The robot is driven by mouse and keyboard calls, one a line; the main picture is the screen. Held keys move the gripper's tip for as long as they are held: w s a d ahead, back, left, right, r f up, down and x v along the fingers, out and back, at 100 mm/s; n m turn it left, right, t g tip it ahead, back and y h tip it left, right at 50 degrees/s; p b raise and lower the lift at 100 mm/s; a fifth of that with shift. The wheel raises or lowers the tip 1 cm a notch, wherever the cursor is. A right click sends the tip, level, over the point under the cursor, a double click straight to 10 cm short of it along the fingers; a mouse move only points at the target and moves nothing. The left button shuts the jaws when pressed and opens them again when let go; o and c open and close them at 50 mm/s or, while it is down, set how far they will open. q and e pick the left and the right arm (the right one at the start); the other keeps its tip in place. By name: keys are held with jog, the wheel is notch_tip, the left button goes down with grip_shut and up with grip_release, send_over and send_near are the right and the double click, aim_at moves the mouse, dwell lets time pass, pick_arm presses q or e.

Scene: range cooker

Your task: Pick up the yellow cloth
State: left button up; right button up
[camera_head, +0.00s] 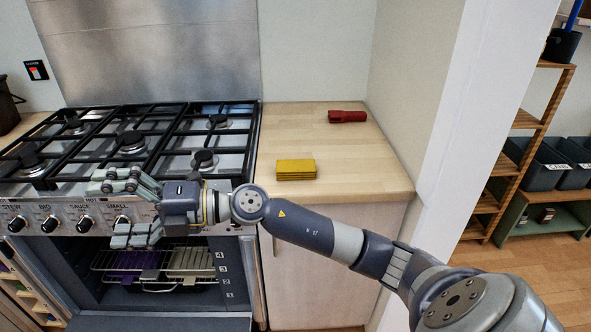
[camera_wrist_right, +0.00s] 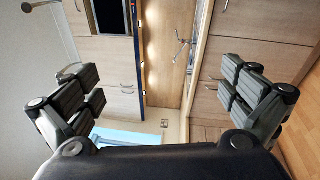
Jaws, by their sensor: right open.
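The yellow cloth (camera_head: 296,169) lies folded flat on the wooden worktop to the right of the cooker, near the worktop's front edge. My right gripper (camera_head: 112,208) is open and empty in front of the cooker's knob panel, its fingers pointing left. It is well to the left of the cloth and apart from it. Its open fingers also show in the right wrist view (camera_wrist_right: 160,95), with nothing between them; the cloth is not in that view. My left gripper is not in view.
The range cooker (camera_head: 130,142) has black pan grates on top and an open oven with a rack (camera_head: 188,262). A red object (camera_head: 347,116), perhaps a torch, lies at the back of the worktop (camera_head: 350,170). A white wall end (camera_head: 440,130) bounds the worktop's right side.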

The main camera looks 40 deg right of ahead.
jog(key=w+d+f+n+g+h, duration=0.2)
jog(key=d+f+n+g+h, duration=0.1)
jog(key=d+f+h, duration=0.15)
jog(key=m+g+h, duration=0.3)
jog(key=m+h, duration=0.3)
jog(key=h, duration=0.9)
send_near(296, 165)
jog(key=x, duration=0.4)
jog(key=shift+w+r, duration=0.15)
jog(key=shift+p+x, duration=0.75)
jog(key=shift+x, duration=2.05)
jog(key=shift+s+a, duration=0.1)
jog(key=shift+s, duration=0.15)
jog(key=c, duration=0.8)
